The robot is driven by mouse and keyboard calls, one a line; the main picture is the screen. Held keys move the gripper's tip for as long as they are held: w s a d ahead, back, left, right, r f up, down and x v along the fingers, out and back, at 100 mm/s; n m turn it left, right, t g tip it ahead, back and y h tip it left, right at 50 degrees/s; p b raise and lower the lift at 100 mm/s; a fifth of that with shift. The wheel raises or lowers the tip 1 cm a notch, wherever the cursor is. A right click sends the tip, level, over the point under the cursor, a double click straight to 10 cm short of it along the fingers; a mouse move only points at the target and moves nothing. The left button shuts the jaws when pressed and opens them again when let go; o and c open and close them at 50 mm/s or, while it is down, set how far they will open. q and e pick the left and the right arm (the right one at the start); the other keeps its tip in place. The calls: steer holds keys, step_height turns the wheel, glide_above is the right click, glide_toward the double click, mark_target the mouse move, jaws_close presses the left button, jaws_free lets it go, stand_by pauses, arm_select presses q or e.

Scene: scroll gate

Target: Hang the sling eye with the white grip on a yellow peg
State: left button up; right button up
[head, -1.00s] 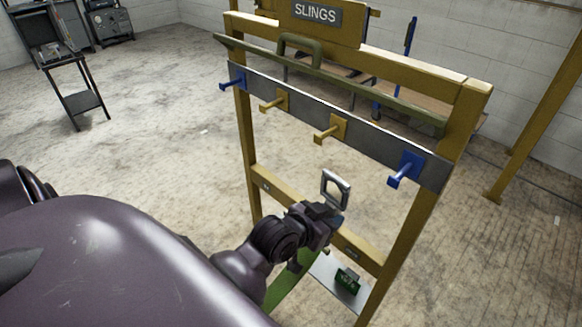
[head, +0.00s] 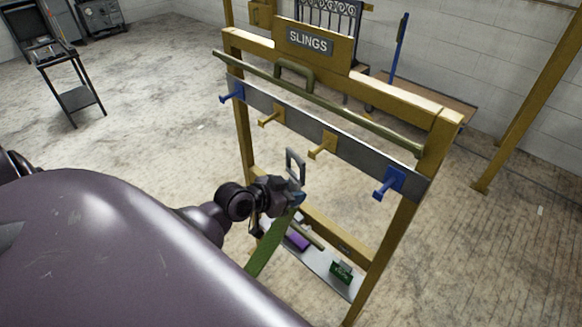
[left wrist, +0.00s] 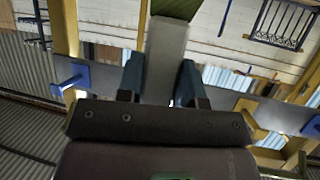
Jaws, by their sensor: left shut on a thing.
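My left gripper (head: 290,197) is in front of the rack, below the row of pegs, shut on the sling's pale grip (left wrist: 165,60). The green sling strap (head: 268,248) hangs below the gripper. Two yellow pegs show, one left (head: 268,118) and one nearer the middle (head: 320,148). The eye is below and a little left of the middle one. In the left wrist view the blue fingers (left wrist: 162,85) flank the grip. My right gripper is not in view.
Blue pegs sit at the left end (head: 232,93) and right end (head: 389,183) of the grey rail. A green bar (head: 350,114) runs above it. A low shelf (head: 325,268) holds a purple item (head: 298,241) and a green item (head: 341,272).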

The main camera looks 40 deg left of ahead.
arm_select(q)
steer(key=shift+w+d, duration=0.1)
steer(key=shift+w, duration=0.8)
steer(key=w+f, duration=0.1)
steer(key=w, duration=0.6)
steer(key=shift+w+d+f+b, duration=0.2)
steer(key=shift+w+d+b, duration=0.1)
steer(key=shift+w+b, duration=0.1)
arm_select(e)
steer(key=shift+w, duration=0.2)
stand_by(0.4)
arm_select(q)
steer(key=shift+f, duration=0.1)
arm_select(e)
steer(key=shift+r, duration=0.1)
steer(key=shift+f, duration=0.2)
arm_select(q)
steer(key=o, duration=1.1)
steer(key=shift+o, duration=1.2)
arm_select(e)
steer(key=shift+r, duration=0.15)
